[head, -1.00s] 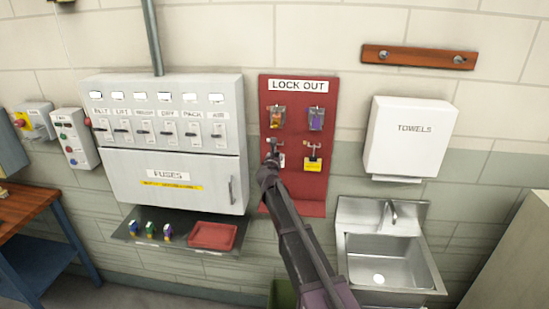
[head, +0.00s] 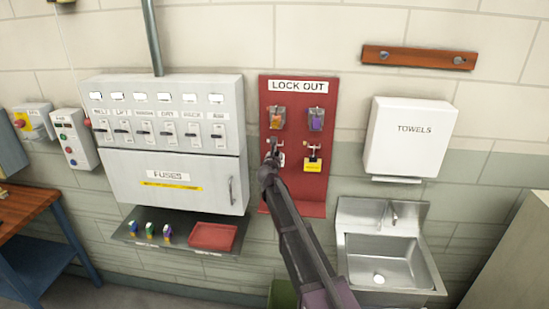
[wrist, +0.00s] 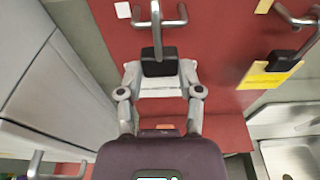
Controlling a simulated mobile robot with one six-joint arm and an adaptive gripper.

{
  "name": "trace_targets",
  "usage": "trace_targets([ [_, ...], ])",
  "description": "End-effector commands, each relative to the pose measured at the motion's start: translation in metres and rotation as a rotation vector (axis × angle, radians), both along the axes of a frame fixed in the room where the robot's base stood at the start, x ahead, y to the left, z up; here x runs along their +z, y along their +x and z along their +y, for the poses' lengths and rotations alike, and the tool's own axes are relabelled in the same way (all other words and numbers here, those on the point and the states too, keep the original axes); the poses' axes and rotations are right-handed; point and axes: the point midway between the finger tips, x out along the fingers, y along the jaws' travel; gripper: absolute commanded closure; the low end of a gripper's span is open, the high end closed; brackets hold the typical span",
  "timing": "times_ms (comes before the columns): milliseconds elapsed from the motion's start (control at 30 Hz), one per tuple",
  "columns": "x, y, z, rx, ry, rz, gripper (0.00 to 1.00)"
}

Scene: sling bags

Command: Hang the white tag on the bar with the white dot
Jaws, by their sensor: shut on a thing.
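The white tag (wrist: 160,92) is between my gripper's fingers in the wrist view, with its black top block (wrist: 160,62) above it. My gripper (wrist: 160,80) is shut on the tag. The block overlaps the lower end of the stem of a metal T-shaped bar (wrist: 157,22) on the red board; I cannot tell whether it hangs on the bar. A small white mark (wrist: 122,9) is on the board beside this bar. In the head view my gripper (head: 269,162) is in front of the board's lower left, and hides most of the tag and bar.
A yellow tag (wrist: 268,76) with a black top hangs on the bar at right. Orange (head: 276,119) and purple (head: 316,120) items hang above on the lock-out board (head: 297,190). A fuse cabinet (head: 130,175) stands left, a sink (head: 385,262) lower right.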

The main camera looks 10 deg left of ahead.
Motion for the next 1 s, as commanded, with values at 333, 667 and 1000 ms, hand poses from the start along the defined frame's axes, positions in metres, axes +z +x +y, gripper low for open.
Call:
trace_targets([
  [333,0.0,0.011,0.0,0.0,0.0,0.0,1.0],
  [667,0.0,0.02,-0.001,0.0,0.0,0.0,1.0],
  [1000,0.0,0.024,-0.001,0.0,0.0,0.0,1.0],
])
